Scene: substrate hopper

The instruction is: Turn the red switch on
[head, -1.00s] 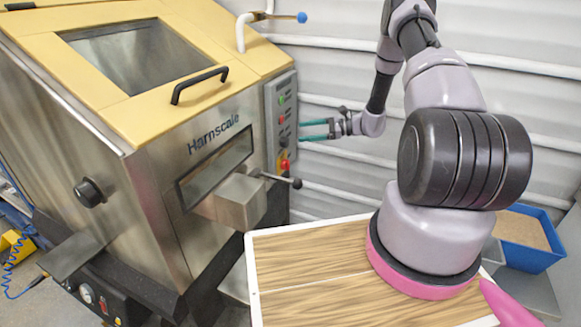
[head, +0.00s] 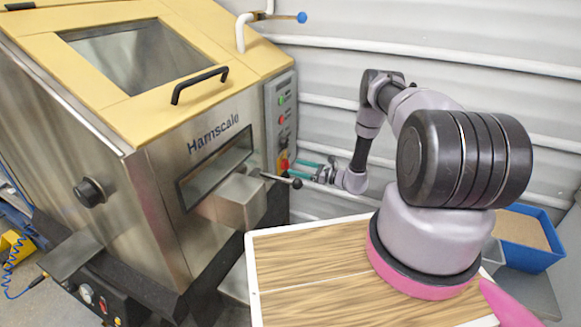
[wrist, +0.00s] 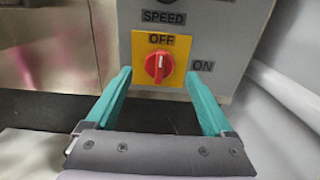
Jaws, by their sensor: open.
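The red switch (wrist: 159,66) is a round red knob on a yellow plate at the bottom of the grey control panel (wrist: 215,50). In the wrist view, its white mark points up to the OFF label; the ON label is to its right. My gripper (wrist: 158,85) is open, its two teal fingers to the left and right of the knob in the picture. I cannot tell whether the fingertips reach past the knob's face. In the head view, my gripper (head: 297,168) is beside the lower end of the panel, and the red switch (head: 283,165) shows small beside the fingertips.
The steel Harnscale hopper (head: 155,190) with a yellow top stands at left. A lever with a black ball end (head: 296,183) sticks out just below my gripper. A ribbed wall (head: 340,85) is behind. A blue bin (head: 525,262) stands at right.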

